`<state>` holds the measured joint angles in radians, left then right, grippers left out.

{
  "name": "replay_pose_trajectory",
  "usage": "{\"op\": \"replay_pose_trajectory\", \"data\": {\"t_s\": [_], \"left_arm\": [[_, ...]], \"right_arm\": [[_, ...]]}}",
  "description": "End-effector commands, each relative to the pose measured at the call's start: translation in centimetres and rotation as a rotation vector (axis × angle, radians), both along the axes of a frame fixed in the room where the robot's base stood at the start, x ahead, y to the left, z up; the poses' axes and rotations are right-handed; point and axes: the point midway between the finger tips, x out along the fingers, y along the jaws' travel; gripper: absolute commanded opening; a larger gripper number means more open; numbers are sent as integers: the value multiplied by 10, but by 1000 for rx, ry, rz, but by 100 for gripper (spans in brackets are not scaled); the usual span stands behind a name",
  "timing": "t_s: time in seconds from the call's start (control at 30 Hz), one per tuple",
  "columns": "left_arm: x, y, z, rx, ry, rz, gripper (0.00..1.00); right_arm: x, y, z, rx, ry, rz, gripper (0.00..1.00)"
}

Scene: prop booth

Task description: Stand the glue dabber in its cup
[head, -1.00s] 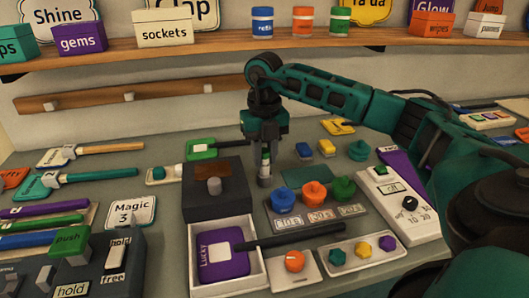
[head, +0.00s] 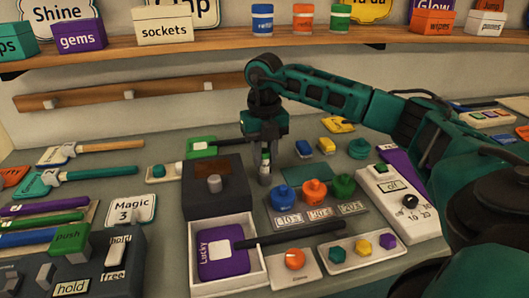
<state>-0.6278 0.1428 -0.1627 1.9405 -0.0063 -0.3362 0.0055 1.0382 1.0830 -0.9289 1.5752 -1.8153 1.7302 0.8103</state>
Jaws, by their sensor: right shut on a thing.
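My right gripper (head: 265,148) points straight down behind the coloured pots and beside the dark box. It is shut on a small, upright green-and-white piece, which looks like the glue dabber (head: 265,158). Directly below it is a small grey cylinder that looks like the cup (head: 265,178). The dabber's lower end meets the cylinder in this view. I cannot tell how deep it sits, and the fingers hide part of it. My left gripper is not in view.
A dark box with an open white drawer (head: 263,270) stands just left of the gripper; a black rod lies across the drawer. Blue, orange and green pots (head: 314,190) stand close in front. A white switch panel (head: 412,222) is at right.

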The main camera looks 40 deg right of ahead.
Motion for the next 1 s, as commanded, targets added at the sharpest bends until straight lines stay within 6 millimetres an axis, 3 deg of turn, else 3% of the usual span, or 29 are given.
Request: {"op": "replay_pose_trajectory", "data": {"t_s": [0.9, 0.93, 1.0], "left_arm": [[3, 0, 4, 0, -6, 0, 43], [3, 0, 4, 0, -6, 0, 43], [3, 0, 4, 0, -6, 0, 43]], "right_arm": [[0, 0, -2, 0, 0, 0, 0], [0, 0, -2, 0, 0, 0, 29], [0, 0, -2, 0, 0, 0, 36]]}}
